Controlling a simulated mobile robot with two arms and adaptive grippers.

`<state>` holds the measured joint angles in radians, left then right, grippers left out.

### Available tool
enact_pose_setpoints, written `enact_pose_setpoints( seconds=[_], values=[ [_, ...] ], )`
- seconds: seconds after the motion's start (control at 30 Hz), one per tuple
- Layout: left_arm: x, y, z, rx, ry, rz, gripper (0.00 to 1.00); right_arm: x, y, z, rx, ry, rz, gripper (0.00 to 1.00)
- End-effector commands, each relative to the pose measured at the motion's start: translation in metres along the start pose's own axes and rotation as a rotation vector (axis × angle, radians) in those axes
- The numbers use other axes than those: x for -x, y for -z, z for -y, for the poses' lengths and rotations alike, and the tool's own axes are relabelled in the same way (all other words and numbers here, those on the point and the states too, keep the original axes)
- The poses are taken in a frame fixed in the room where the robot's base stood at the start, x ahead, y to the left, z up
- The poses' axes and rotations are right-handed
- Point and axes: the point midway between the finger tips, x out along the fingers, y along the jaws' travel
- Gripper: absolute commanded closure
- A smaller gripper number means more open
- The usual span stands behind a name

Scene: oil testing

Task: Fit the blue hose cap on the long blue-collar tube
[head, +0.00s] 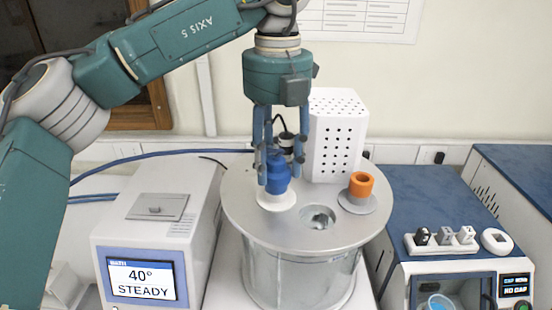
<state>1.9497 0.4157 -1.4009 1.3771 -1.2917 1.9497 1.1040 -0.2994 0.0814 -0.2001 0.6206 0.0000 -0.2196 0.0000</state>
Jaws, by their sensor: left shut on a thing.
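My left gripper (273,184) comes down from above over the round metal bath and is shut on a blue cap-like piece (278,173). The piece is upright, with a narrower top and a wider lower part. It stands directly above a white disc (277,202) on the bath lid. I cannot tell the cap apart from a blue collar under it, or whether the piece touches the disc. Any tube below the lid is hidden. My right gripper is not in view.
The bath lid (240,213) also has an open hole (318,217) and an orange collar (361,185) on a grey disc. A white perforated box (336,140) stands close behind. A display unit (143,279) is at left, a blue-topped machine (400,193) at right.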

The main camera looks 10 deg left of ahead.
Motion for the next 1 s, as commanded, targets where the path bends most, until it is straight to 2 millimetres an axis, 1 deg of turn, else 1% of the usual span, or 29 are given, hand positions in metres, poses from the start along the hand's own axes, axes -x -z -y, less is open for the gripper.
enact_pose_setpoints(
  seconds=[0.27, 0.3, 0.33, 0.67, 1.0],
  values=[
    [-0.007, 0.0, 0.0, 0.0, 0.001, 0.0, 0.78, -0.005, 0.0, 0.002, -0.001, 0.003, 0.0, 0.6],
    [-0.007, 0.0, 0.0, 0.0, 0.001, 0.0, 0.54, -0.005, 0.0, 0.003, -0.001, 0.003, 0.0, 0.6],
    [-0.006, 0.0, 0.0, 0.0, 0.001, 0.0, 0.48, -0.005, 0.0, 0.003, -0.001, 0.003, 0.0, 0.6],
    [-0.003, 0.0, 0.0, 0.0, 0.0, 0.0, 0.48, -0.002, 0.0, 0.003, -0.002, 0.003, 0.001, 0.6],
    [0.025, 0.0, 0.0, 0.0, 0.0, 0.001, 0.48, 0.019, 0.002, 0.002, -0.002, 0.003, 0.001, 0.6]
  ],
)
